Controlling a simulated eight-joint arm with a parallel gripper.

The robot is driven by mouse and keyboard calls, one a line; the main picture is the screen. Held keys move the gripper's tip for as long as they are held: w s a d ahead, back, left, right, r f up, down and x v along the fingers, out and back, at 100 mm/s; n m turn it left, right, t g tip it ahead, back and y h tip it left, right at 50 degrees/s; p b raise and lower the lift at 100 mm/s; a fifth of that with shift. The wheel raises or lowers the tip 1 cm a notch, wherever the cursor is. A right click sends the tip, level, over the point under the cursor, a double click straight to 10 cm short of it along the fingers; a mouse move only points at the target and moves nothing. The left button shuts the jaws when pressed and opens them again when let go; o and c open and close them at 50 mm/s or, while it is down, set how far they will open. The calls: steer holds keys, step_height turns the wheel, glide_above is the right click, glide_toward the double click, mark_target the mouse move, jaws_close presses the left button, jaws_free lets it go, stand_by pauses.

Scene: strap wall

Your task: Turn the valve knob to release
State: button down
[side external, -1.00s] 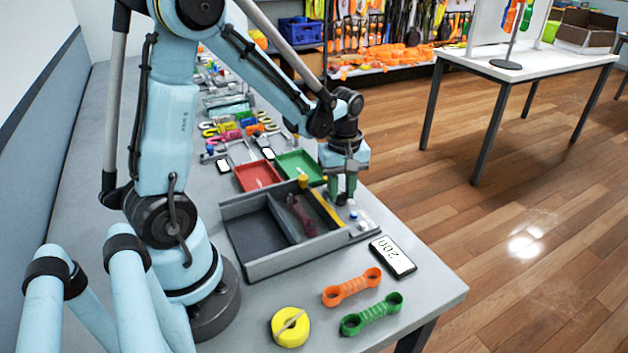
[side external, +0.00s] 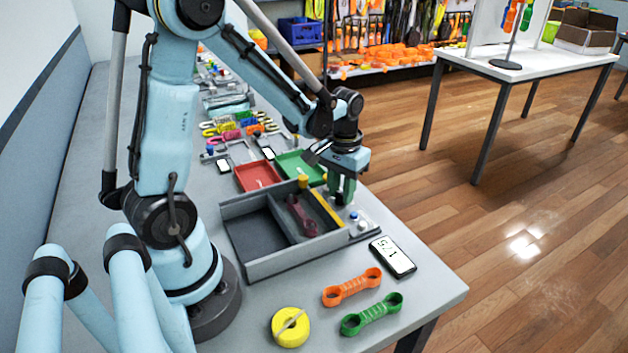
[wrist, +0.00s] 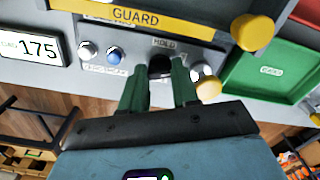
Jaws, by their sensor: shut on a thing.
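The dark valve knob (wrist: 160,66) is under the "HOLD" label in the wrist view, partly hidden by my fingers. My gripper (wrist: 159,75) has green fingers on both sides of the knob and is shut on it. In the side external view my gripper (side external: 342,190) points down at the panel by the grey tray's right side, and the knob is hidden there. Where the knob points cannot be made out. A display (wrist: 31,48) reads 175; it also shows in the side external view (side external: 392,257).
A yellow "GUARD" bar (wrist: 140,17) runs beside the knob. A green tray (wrist: 268,68) lies right.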

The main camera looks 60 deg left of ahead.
mark_target(341, 193)
steer(key=shift+m, duration=2.3)
steer(key=c, duration=0.8)
jaws_free()
steer(key=shift+c, duration=0.2)
step_height(341, 193, up, 12)
